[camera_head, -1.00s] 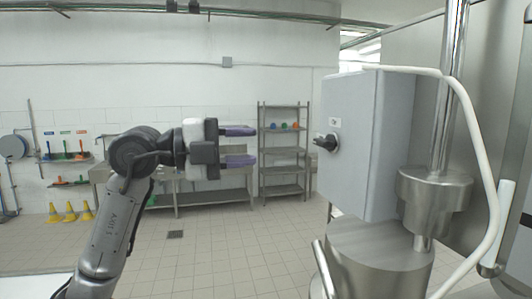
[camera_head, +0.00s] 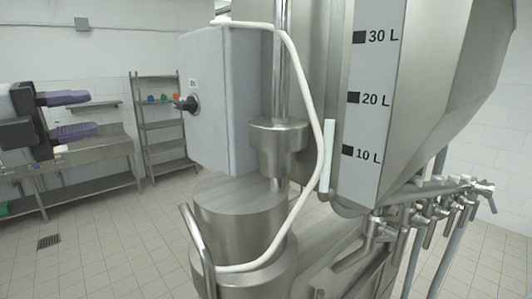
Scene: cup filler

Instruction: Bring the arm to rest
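My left gripper (camera_head: 82,115) is at the left edge of the head view, held up in the air. Its two purple-tipped fingers point right and stand apart, with nothing between them. The rest of the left arm is cut off by the picture's edge. The fingers are well clear of the grey control box (camera_head: 223,98) to their right. My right gripper is not in view.
The steel filling machine has a tank marked in litres (camera_head: 368,100) and a row of taps (camera_head: 430,210) at the right. A steel shelf rack (camera_head: 160,125) and a steel bench (camera_head: 95,150) stand at the back left. Tiled floor (camera_head: 110,240) is clear at the left.

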